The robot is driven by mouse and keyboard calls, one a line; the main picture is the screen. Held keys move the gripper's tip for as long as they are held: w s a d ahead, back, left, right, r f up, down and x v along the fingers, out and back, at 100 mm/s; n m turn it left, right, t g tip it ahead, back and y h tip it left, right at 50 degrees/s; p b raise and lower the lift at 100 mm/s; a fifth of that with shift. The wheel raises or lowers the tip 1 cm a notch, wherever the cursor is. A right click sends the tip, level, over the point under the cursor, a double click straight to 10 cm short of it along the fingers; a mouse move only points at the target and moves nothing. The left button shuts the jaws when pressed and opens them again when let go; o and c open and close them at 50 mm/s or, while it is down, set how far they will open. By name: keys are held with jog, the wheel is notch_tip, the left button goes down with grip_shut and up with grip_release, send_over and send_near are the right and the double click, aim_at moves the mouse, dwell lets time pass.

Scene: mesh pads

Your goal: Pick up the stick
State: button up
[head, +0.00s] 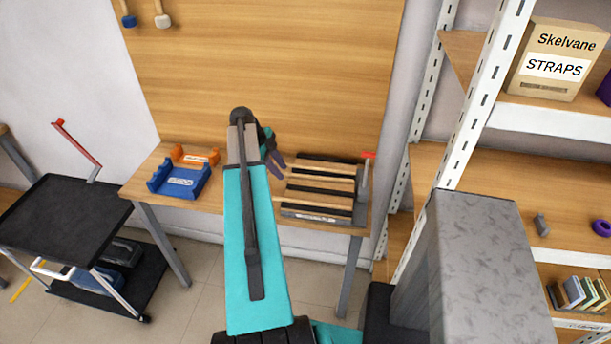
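No single thing is clearly marked as the stick. The likeliest match is among several long, thin bars, pale wood and black, lying side by side in a rack (316,216) on the wooden table, right of my arm. My gripper (277,167) shows as small dark fingers just left of the bars, partly hidden behind my teal arm. I cannot tell whether it is open or shut, or whether it touches a bar.
An upright grey piece with a red top (367,156) stands at the rack's right end. Blue (178,182) and orange (196,157) bins sit left of my arm. A black cart (65,215) stands at left. A white-framed shelf (468,110) rises at right.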

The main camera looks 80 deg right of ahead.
grip_shut()
jog(key=shift+r, duration=0.15)
jog(key=shift+r+b, duration=0.9)
jog(key=shift+r, duration=0.5)
jog(key=w+a+r+b, duration=0.1)
jog(key=a+b, duration=0.3)
jog(key=a, duration=1.2)
jog(key=shift+w+r+b, duration=0.25)
jog(key=shift+r+b, duration=0.1)
jog(key=shift+r, duration=0.1)
